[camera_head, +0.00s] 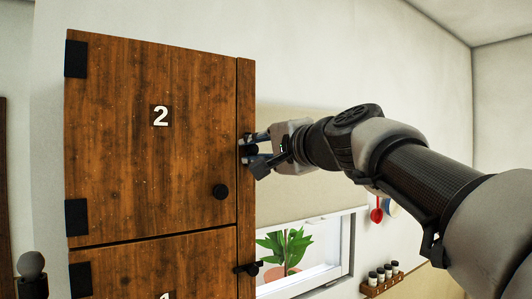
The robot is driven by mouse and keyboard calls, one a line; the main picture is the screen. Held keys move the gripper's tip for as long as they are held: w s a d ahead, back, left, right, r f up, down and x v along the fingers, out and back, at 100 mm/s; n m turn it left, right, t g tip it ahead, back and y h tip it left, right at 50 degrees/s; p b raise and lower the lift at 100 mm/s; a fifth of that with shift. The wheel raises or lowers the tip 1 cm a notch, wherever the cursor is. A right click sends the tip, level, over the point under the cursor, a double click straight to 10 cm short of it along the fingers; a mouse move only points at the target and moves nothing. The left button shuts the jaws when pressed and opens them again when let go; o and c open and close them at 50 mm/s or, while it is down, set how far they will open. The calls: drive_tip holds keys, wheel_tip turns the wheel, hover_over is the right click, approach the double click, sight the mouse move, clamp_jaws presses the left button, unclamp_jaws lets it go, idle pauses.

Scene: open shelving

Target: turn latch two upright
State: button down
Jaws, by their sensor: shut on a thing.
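Door two (150,120) is a brown wooden door marked with a white 2, and it looks closed against the wooden post (246,100) on its right. Latch two (248,149) is a small black piece on that post, largely covered by my fingers, so I cannot tell its exact angle. My gripper (256,150) comes in from the right, with its fingers pointing left at the post. It is shut on latch two, one finger above it and one below.
A lower latch (247,268) sits on the post by door one (165,270). A potted plant (285,250), a red utensil (377,213) and a rack of jars (381,281) are behind.

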idle(0.3)
drive_tip(key=c, duration=1.4)
unclamp_jaws()
drive_tip(key=v, duration=1.2)
